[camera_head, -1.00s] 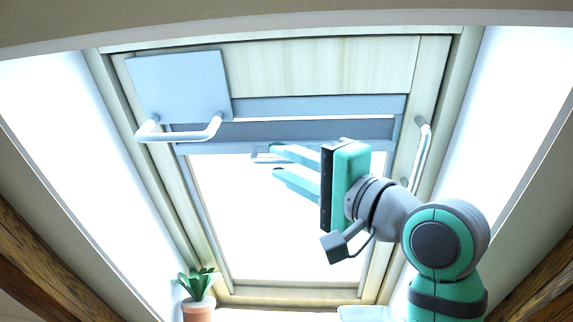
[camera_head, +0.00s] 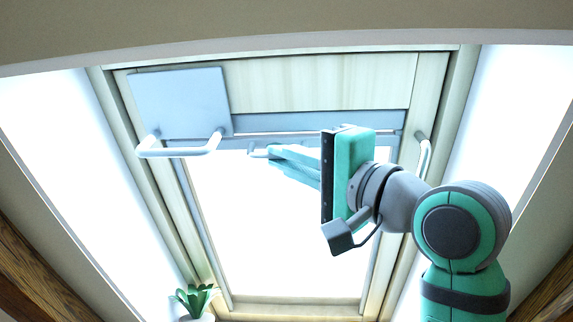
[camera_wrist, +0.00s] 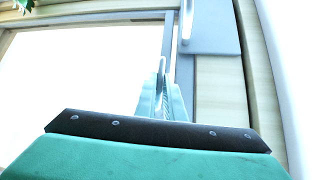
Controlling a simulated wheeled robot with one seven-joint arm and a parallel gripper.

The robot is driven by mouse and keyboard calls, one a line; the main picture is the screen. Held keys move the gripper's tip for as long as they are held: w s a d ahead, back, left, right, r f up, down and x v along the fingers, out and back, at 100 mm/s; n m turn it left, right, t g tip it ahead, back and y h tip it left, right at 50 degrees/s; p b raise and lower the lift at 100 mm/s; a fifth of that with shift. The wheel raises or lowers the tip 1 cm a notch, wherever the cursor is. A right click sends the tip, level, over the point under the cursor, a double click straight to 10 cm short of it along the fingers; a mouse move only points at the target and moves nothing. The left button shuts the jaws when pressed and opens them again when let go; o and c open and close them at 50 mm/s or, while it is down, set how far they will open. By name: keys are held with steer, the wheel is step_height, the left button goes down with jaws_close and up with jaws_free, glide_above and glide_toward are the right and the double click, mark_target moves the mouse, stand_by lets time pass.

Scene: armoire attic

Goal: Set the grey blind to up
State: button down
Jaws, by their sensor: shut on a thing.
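The grey blind (camera_head: 300,122) is gathered into a narrow band at the top of the roof window. Its lower bar sits close under its top rail, and the glass below is uncovered. A small pale handle (camera_head: 256,151) sticks out from the lower bar. My gripper (camera_head: 273,152) is shut on this handle, with its fingers pointing left in the head view. In the wrist view the closed fingers (camera_wrist: 163,105) meet the handle (camera_wrist: 162,66) beside the grey blind bar (camera_wrist: 170,45). The fingers partly hide the handle.
A grey panel (camera_head: 180,100) with a white bar handle (camera_head: 180,151) is at the window's upper left. Another white handle (camera_head: 424,158) is on the right frame. A potted plant (camera_head: 195,298) stands at the lower left. The space before the glass is free.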

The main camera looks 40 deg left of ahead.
steer(key=c, duration=1.8)
jaws_free()
steer(key=shift+d+r, duration=0.25)
steer(key=shift+c, duration=0.2)
steer(key=shift+a+f, duration=0.1)
steer(key=shift+a, duration=0.1)
steer(key=v, duration=1.1)
steer(key=shift+w+f, duration=0.15)
